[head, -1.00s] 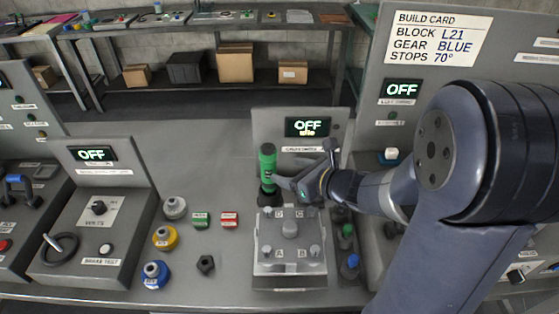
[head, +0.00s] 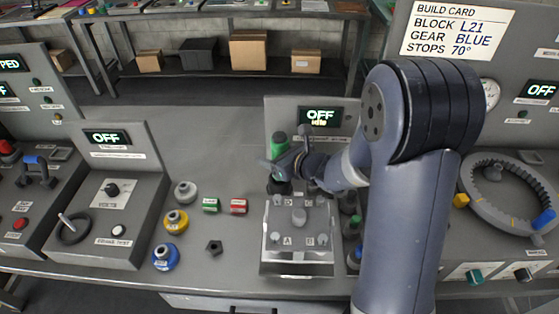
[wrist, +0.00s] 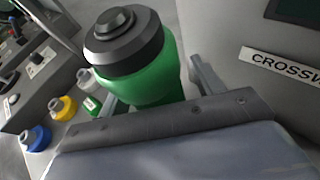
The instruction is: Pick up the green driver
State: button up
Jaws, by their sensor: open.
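The green driver (head: 280,146) stands upright behind the grey block fixture (head: 298,238), its lower part hidden by my gripper in the head view. In the wrist view the driver (wrist: 152,82) shows large, with a black stepped cap and a green body. My gripper (head: 281,171) is open at the driver's middle. In the wrist view my gripper (wrist: 158,88) has one finger on each side of the green body. I cannot tell whether either finger touches it.
Silver, yellow (head: 176,220) and blue knobbed pieces stand to the left, with green and red (head: 238,206) blocks and a black nut (head: 214,247). A panel with an OFF display (head: 322,117) rises close behind the driver. A ring gear (head: 470,205) lies at the right.

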jog(key=c, duration=1.3)
jog(key=shift+o, duration=0.2)
jog(key=shift+r, duration=0.15)
